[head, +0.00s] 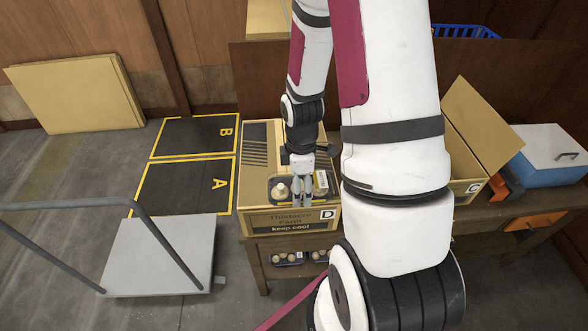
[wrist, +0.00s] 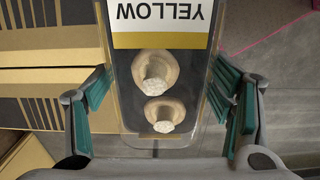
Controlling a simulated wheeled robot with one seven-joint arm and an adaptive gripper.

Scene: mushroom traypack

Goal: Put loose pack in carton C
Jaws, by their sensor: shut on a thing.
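My gripper (head: 302,198) is over the top of carton D (head: 262,218), which is closed and carries a printed D. It is shut on a clear-lidded pack (head: 281,196) of pale mushrooms. In the wrist view the same pack (wrist: 137,82) lies between the green-padded fingers (wrist: 160,90), with a yellow and white label reading YELLOW upside down. Two mushrooms show through the lid. I cannot tell whether the pack touches the carton. Carton C (head: 461,191) stands at the right with a flap raised; my arm hides part of it, and its inside is not visible.
A blue cooler with a white lid (head: 553,146) stands right of carton C. More packs (head: 289,260) lie under carton D. A grey cart (head: 160,252) stands at the lower left. Floor mats A (head: 180,187) and B (head: 194,137) are empty. A brown panel (head: 520,75) rises behind.

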